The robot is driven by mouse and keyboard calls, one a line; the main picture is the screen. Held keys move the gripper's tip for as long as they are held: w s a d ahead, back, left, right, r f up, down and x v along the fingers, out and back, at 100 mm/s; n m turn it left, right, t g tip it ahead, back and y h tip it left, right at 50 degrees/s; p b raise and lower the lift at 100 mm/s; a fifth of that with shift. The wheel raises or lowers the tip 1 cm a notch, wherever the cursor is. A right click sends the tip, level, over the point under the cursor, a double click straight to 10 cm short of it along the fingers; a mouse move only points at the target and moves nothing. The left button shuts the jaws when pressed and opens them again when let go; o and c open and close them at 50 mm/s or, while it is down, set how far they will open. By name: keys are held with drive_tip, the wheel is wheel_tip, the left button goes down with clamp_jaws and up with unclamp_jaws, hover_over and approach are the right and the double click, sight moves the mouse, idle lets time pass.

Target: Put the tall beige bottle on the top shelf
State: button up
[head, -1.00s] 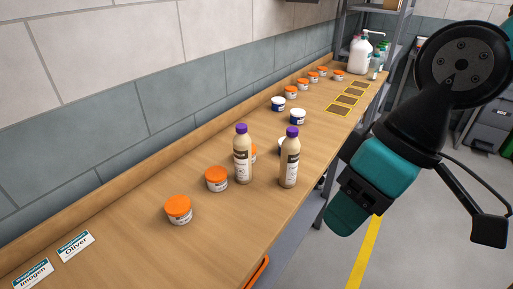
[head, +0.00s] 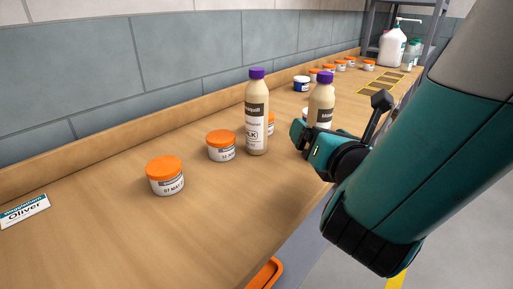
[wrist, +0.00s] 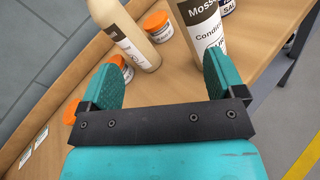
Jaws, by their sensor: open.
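Two tall beige bottles with purple caps stand upright on the wooden bench: a left bottle (head: 257,115) and a right bottle (head: 321,98). My gripper (head: 307,141) is open and empty. In the head view it covers the right bottle's lower part. In the wrist view its fingers (wrist: 160,75) point toward the bottles, with neither between them. A grey metal shelf rack (head: 371,22) stands at the far end, its top out of view.
Orange-lidded jars (head: 165,175) and (head: 221,146) stand left of the bottles. A blue-lidded jar (head: 301,83) and several orange-lidded jars stand behind. A white pump jug (head: 392,47) is near the rack. An "Oliver" card (head: 24,211) lies at the left.

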sight(261, 116)
drive_tip(key=a+f+n+y, duration=0.1)
drive_tip(key=a+n+y, duration=0.2)
drive_tip(key=a+n, duration=0.25)
drive_tip(key=p+x, duration=0.8)
drive_tip(key=p, duration=0.4)
drive_tip(key=shift+w+r, duration=0.15)
drive_tip(key=shift+w, duration=0.3)
drive_tip(key=shift+w+a+f+p, duration=0.25)
drive_tip(key=shift+w+a+p, duration=0.15)
drive_tip(key=shift+w+p, duration=0.25)
drive_tip(key=shift+w+a+r+p, duration=0.1)
drive_tip(key=shift+w+a+p, duration=0.3)
drive_tip(key=shift+p, duration=0.45)
drive_tip(key=p+x, duration=0.3)
drive_tip(key=shift+a, duration=0.1)
drive_tip(key=shift+w+a+f, duration=0.25)
drive_tip(key=shift+w+f, duration=0.15)
drive_tip(key=shift+f, duration=0.05)
drive_tip(key=shift+c, duration=0.4)
drive_tip(key=shift+r, duration=0.1)
drive_tip(key=c, duration=1.2)
wheel_tip(261, 116, up, 20)
drive_tip(key=p, duration=0.3)
drive_tip(key=shift+c, duration=0.2)
